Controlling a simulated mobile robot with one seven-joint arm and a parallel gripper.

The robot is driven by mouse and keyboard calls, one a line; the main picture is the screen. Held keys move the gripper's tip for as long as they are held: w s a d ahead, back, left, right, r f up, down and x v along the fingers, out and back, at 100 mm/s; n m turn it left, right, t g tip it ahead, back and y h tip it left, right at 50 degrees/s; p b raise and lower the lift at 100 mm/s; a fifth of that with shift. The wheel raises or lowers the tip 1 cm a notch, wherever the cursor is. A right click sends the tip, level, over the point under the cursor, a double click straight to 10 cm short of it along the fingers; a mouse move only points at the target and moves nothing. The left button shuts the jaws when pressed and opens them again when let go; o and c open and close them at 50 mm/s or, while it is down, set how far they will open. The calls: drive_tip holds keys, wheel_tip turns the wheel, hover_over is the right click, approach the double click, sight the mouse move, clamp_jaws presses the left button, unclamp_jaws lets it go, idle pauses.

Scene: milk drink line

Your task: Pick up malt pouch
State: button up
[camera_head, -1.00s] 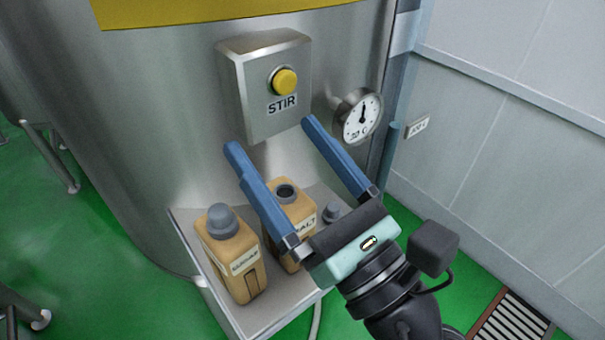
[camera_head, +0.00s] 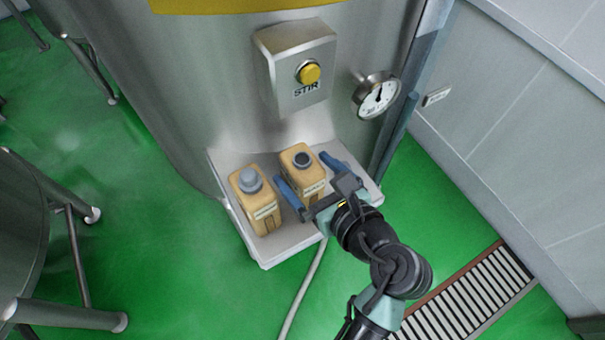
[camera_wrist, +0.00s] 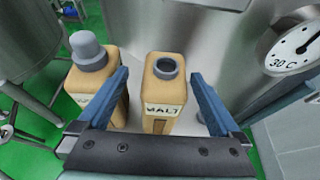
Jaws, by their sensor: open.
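The malt pouch (camera_head: 303,168) is a tan pack with a dark open spout, upright on the shelf (camera_head: 262,252) at the tank. In the wrist view the malt pouch (camera_wrist: 160,98) shows its "MALT" label, between and beyond my fingers. My gripper (camera_head: 306,172) is open, with one blue finger on each side of the malt pouch. In the wrist view my gripper (camera_wrist: 160,90) shows both fingers spread, with a gap on the right. I cannot tell whether the left finger touches the pouch. My gripper hides part of its lower right side.
A second tan pouch (camera_head: 255,205) with a grey cap stands close on the left; it also shows in the wrist view (camera_wrist: 92,78). The tank carries a STIR box (camera_head: 297,65) and a dial gauge (camera_head: 377,95) above. A hose (camera_head: 305,288) hangs below the shelf.

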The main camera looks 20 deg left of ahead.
sight(295, 158)
drive_tip(key=shift+d+f+p+x, duration=0.15)
drive_tip(key=shift+p+x, duration=0.2)
drive_tip(key=shift+x, duration=0.7)
drive_tip(key=shift+d+f+p+x, duration=0.15)
drive_tip(key=shift+p+x, duration=0.15)
drive_tip(key=shift+x, duration=0.8)
drive_tip(key=shift+d+f+p+x, duration=0.15)
drive_tip(key=shift+p+x, duration=0.2)
drive_tip(key=shift+x, duration=0.7)
drive_tip(key=shift+w+a, duration=0.1)
drive_tip(key=shift+w, duration=0.05)
clamp_jaws()
drive_tip(key=shift+r, duration=0.1)
